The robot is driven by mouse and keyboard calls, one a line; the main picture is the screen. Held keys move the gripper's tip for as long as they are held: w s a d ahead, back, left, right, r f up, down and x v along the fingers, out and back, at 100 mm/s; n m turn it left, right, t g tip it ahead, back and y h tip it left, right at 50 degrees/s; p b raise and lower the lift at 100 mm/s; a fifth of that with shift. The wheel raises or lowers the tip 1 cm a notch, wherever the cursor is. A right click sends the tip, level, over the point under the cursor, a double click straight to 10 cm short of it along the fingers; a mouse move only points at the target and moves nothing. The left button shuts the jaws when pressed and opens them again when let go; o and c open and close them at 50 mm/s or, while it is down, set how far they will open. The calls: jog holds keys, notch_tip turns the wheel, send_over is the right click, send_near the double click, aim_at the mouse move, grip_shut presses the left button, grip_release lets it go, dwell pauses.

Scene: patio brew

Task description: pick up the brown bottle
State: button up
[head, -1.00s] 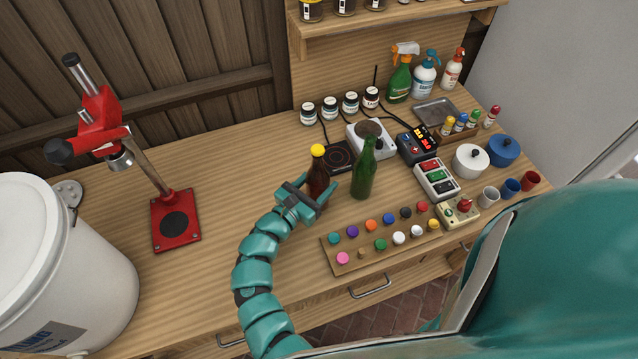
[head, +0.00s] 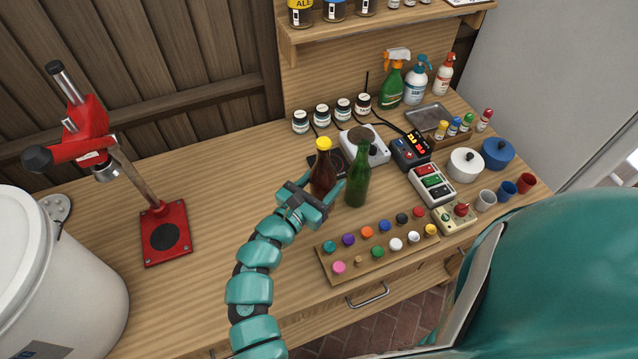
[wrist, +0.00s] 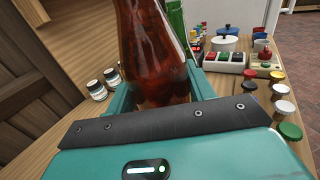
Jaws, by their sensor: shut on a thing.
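The brown bottle (head: 322,170) has a yellow cap and stands upright at the middle of the workbench in the head view. My gripper (head: 325,190) is shut on the bottle, with a finger on either side of its body. In the wrist view the bottle (wrist: 158,50) fills the middle, between the teal fingers, with its top out of frame. Whether its base touches the bench is hard to tell. The green bottle (head: 357,182) stands just to its right, close to one finger.
A board of coloured caps (head: 340,263) lies in front of the bottles. A hotplate (head: 366,150) and jars (head: 322,115) are behind. A red capper (head: 165,235) stands left, beside a white bucket (head: 60,285).

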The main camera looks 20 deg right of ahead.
aim_at(329, 186)
jog(key=shift+s+d+r+b, duration=0.25)
jog(key=shift+s+d+r, duration=0.2)
jog(key=shift+r, duration=0.2)
jog(key=shift+s+d+r+b, duration=0.2)
jog(key=shift+s+d+r, duration=0.15)
jog(key=shift+s+r, duration=0.25)
jog(key=s+d+r+p, duration=0.1)
jog(key=s+d+r, duration=0.2)
jog(key=s+d, duration=0.2)
jog(key=shift+s+r, duration=0.4)
jog(key=shift+s, duration=0.2)
jog(key=shift+s+d+p, duration=0.1)
jog(key=shift+d+p, duration=0.05)
jog(key=shift+p, duration=0.15)
